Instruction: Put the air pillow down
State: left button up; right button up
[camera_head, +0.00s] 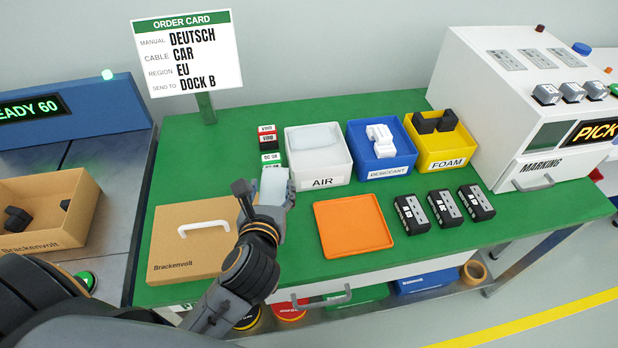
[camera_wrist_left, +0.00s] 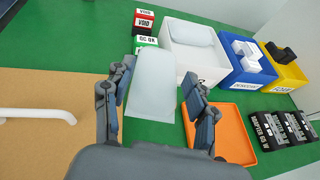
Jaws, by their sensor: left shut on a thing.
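A pale, translucent air pillow (camera_head: 274,186) is held between the fingers of my left gripper (camera_head: 268,196), above the green bench. In the left wrist view the pillow (camera_wrist_left: 154,84) stands between the two fingers (camera_wrist_left: 158,100), over bare green surface left of the orange tray. The white AIR bin (camera_head: 319,163) stands behind and to the right of the gripper, with another pillow (camera_head: 314,137) in it. My right gripper is in neither view.
The orange tray (camera_head: 352,226) is empty. A closed Brackenvolt box (camera_head: 190,245) with a white handle lies to the left. Blue DESICCANT (camera_head: 381,159) and yellow FOAM (camera_head: 440,150) bins stand at the back. Several black modules (camera_head: 443,207) sit to the right. An open carton (camera_head: 75,213) is far left.

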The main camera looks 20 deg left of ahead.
aim_at(273, 182)
pick_arm(q)
jog(key=shift+w+a+r+n+y, duration=0.35)
jog(key=shift+w+n+y, duration=0.1)
jog(key=shift+w, duration=0.1)
jog(key=shift+w+a+r+n+y, duration=0.2)
jog(key=shift+w+a+n+y, duration=0.15)
jog(key=shift+w+y, duration=0.15)
jog(key=shift+w+r+g+y, duration=0.1)
jog(key=shift+w+g+y, duration=0.15)
jog(key=shift+w+g, duration=0.15)
jog(key=shift+w+d+f, duration=0.1)
jog(key=shift+f, duration=0.2)
notch_tip(273, 182, down, 5)
jog(key=shift+f+b, duration=0.1)
jog(key=shift+b, duration=0.3)
notch_tip(273, 182, down, 3)
jog(key=shift+f, duration=0.45)
jog(key=shift+f+b, duration=0.3)
jog(key=shift+b, duration=0.1)
jog(key=o, duration=0.9)
jog(key=shift+r, duration=0.1)
jog(key=shift+o, duration=0.7)
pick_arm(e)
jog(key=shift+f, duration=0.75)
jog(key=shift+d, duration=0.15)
